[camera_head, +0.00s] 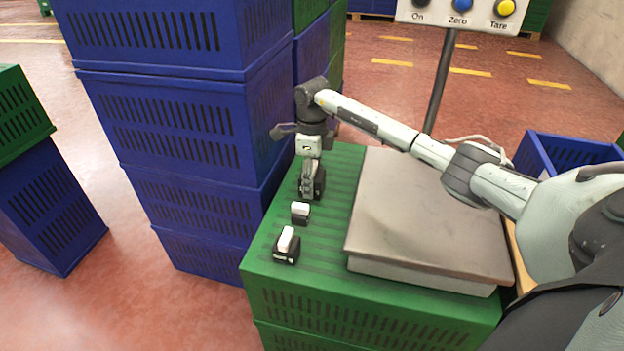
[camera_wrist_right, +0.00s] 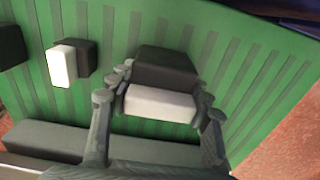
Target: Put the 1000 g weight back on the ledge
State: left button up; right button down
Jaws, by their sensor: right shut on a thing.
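My right gripper (camera_head: 311,188) points down over the green ridged ledge (camera_head: 262,252), left of the scale. It is shut on a dark weight with a white part, likely the 1000 g weight (camera_head: 320,182); no marking is readable. In the right wrist view this weight (camera_wrist_right: 165,67) sits between the fingers (camera_wrist_right: 160,92), over the green ridges. I cannot tell whether it touches the ledge. Two other black-and-white weights stand on the ledge nearer the front: a small one (camera_head: 300,213) and a larger one (camera_head: 287,246). My left gripper is not in view.
The scale's bare metal plate (camera_head: 430,215) lies right of the ledge. Its display post (camera_head: 440,85) rises behind. Tall blue crates (camera_head: 185,120) stand close on the left. A blue bin (camera_head: 565,150) is at the right. The ledge's front left corner is free.

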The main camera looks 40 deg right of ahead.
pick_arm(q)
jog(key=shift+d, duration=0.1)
pick_arm(e)
jog(key=c, duration=0.7)
grip_release()
jog(key=shift+r, duration=0.1)
jog(key=shift+r, duration=0.1)
notch_tip(320, 180, up, 11)
jog(key=shift+f+p, duration=0.1)
jog(key=shift+p, duration=0.2)
jog(key=shift+r, duration=0.55)
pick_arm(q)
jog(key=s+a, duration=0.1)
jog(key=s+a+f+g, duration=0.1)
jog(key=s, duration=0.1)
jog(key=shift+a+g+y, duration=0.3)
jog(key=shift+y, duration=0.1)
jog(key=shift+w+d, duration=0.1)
